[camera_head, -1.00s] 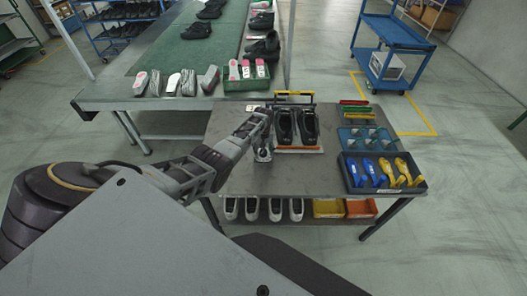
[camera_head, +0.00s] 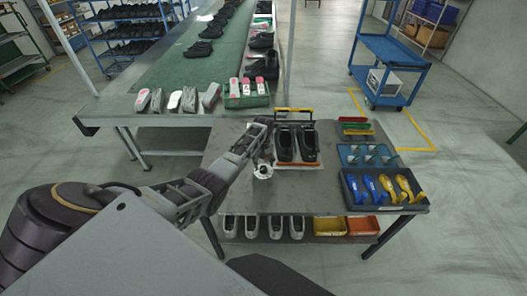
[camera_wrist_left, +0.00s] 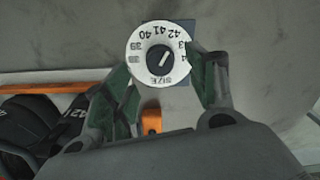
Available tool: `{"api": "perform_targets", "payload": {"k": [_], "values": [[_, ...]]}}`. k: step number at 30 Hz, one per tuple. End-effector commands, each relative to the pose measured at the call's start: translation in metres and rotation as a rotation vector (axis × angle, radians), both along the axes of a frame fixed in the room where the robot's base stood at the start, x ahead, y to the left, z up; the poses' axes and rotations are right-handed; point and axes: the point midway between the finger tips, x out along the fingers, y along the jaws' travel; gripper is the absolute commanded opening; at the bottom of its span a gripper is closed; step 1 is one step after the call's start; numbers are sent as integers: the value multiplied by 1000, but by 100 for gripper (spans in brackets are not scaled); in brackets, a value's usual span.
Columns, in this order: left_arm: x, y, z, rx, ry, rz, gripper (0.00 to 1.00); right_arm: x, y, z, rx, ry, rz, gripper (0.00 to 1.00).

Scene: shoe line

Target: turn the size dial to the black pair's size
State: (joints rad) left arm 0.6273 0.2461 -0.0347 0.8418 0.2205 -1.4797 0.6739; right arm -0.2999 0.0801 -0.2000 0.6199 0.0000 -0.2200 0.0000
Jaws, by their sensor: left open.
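The size dial (camera_head: 263,172) is a white round disc on the grey table, left of the black shoes. In the left wrist view the dial (camera_wrist_left: 146,69) shows numbers from 38 to 44, the word SIZE and a dark centre knob with a light slanted mark. Which number the mark points to is unclear. My left gripper (camera_head: 265,157) is at the dial; in the wrist view its open fingers (camera_wrist_left: 165,85) stand either side of the disc. The black pair (camera_head: 295,145) stands on an orange-edged holder; a partly hidden number shows on one shoe (camera_wrist_left: 35,120). My right gripper is out of view.
Right of the shoes are a teal tray (camera_head: 366,155) and a dark bin (camera_head: 408,207) with blue and yellow pieces. A green-topped conveyor table (camera_head: 160,75) with shoes stands behind. Light shoes and bins sit on the lower shelf (camera_head: 310,237).

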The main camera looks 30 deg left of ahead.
Motion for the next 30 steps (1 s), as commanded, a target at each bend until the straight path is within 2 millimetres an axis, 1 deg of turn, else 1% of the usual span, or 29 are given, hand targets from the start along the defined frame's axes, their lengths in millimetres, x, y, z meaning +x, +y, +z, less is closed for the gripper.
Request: {"api": "perform_targets", "payload": {"k": [18, 24, 30], "values": [[0, 0, 67, 1, -2, 0, 57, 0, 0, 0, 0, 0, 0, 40], [0, 0, 77, 0, -1, 0, 57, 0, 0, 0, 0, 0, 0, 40], [0, 0, 78, 0, 0, 0, 57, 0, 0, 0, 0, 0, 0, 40]]}}
